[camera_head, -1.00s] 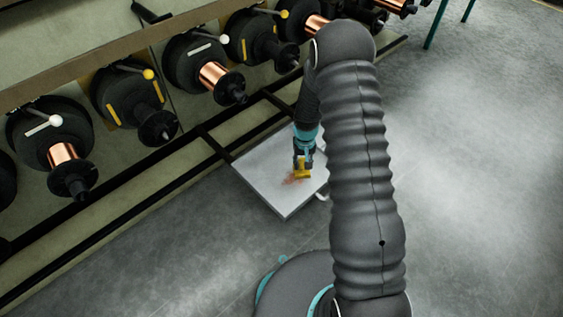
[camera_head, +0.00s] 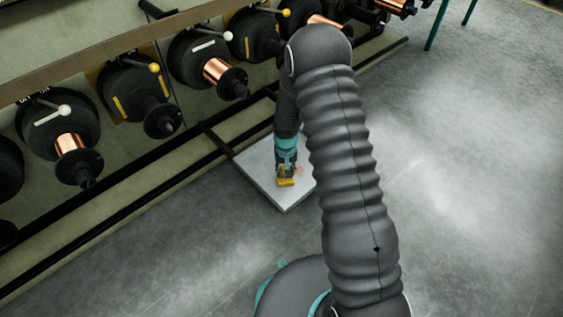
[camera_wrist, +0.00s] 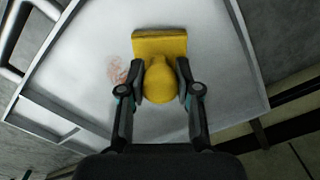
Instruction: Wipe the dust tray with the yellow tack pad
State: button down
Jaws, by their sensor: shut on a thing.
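The dust tray (camera_head: 262,176) is a pale flat tray low beside the spool rack; it also fills most of the wrist view (camera_wrist: 225,75). A reddish-brown dust patch (camera_wrist: 118,72) lies on it, left of the pad in the wrist view. It shows faintly in the head view (camera_head: 299,171), just right of my gripper. My gripper (camera_wrist: 160,85) is shut on the round knob of the yellow tack pad (camera_wrist: 160,44). The pad (camera_head: 286,182) is over the tray; I cannot tell for certain whether it touches the surface. My arm hides the tray's right part in the head view.
A rack of dark spool holders, some with copper spools (camera_head: 216,72), runs along the tray's left and far side. A dark rail (camera_head: 130,203) edges its base. Grey floor (camera_head: 470,170) is open on the right. Teal legs (camera_head: 437,25) stand far right.

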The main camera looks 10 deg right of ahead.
aim_at(281, 179)
jog(key=shift+s+a, duration=0.45)
jog(key=shift+a, duration=0.2)
jog(key=shift+s+a+r+p, duration=0.15)
jog(key=shift+r+p, duration=0.1)
jog(key=shift+r, duration=0.4)
jog(key=shift+w+a+r+p, duration=0.1)
jog(key=shift+r+p, duration=0.15)
jog(key=shift+r, duration=0.35)
jog(key=shift+d+r+p, duration=0.2)
jog(key=shift+r+p, duration=0.4)
jog(key=shift+r, duration=0.45)
notch_tip(281, 179, up, 4)
jog(key=shift+f+p, duration=0.25)
jog(key=shift+p, duration=0.65)
